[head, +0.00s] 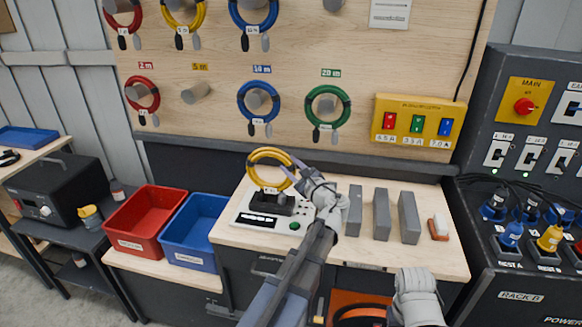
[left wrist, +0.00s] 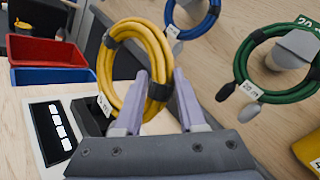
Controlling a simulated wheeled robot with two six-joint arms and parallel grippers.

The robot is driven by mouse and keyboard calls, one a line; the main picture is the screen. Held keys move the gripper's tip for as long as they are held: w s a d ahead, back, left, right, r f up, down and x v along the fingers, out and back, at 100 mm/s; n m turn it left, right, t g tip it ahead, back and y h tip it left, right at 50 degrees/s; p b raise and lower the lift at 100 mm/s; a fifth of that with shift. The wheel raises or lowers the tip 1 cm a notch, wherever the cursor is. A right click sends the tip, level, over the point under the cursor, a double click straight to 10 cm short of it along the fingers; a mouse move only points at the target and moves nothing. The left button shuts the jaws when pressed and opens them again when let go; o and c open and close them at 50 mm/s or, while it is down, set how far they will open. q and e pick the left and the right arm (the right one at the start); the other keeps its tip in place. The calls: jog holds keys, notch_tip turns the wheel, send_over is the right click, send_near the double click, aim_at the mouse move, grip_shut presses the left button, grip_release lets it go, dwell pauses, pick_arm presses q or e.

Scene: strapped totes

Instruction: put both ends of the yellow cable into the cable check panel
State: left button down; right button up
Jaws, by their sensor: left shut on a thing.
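The yellow cable (head: 254,158) is a coil with dark wraps and a white tag, raised above the check panel. My left gripper (head: 290,168) is shut on the coil's right side. In the left wrist view the yellow cable (left wrist: 106,62) stands between the two pale fingers (left wrist: 158,92) at a dark wrap. The cable check panel (head: 241,216) is a white box on the bench, with a dark block, a dark strip and a green button. Its dark strip with white marks shows in the left wrist view (left wrist: 53,130). The cable's two ends cannot be made out clearly.
Grey upright blocks (head: 381,213) and a brush (head: 438,227) stand right of my left wrist. Red (head: 146,220) and blue (head: 194,232) bins are at the left. Behind, a wooden pegboard (head: 300,60) holds red, blue and green coils. A dark power rack (head: 520,190) stands at the right.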

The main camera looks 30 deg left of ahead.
pick_arm(q)
jog(key=shift+f+b, duration=0.55)
dwell(0.4)
jog(key=shift+c, duration=2.1)
grip_release()
jog(key=shift+f, duration=0.1)
jog(key=v, duration=0.8)
jog(key=s+d+f+n+g+h+p, duration=0.1)
jog(key=s+d+f+n+g+h, duration=0.2)
jog(key=s+d+f+n+h, duration=0.25)
jog(key=s+d+f+n+g+h+p, duration=0.1)
jog(key=s+d+f+n+g+h, duration=0.2)
jog(key=s+f, duration=0.45)
jog(key=s+d+f+n+g+h, duration=0.2)
jog(key=s+d+f, duration=0.1)
jog(key=s+d, duration=0.2)
jog(key=s+d+f+n+g+h+p, duration=0.1)
jog(key=s+d+f+n+g+h, duration=0.1)
jog(key=s+d, duration=0.3)
jog(key=d+f+n+h, duration=0.1)
jog(key=d, duration=0.3)
jog(key=shift+d, duration=0.35)
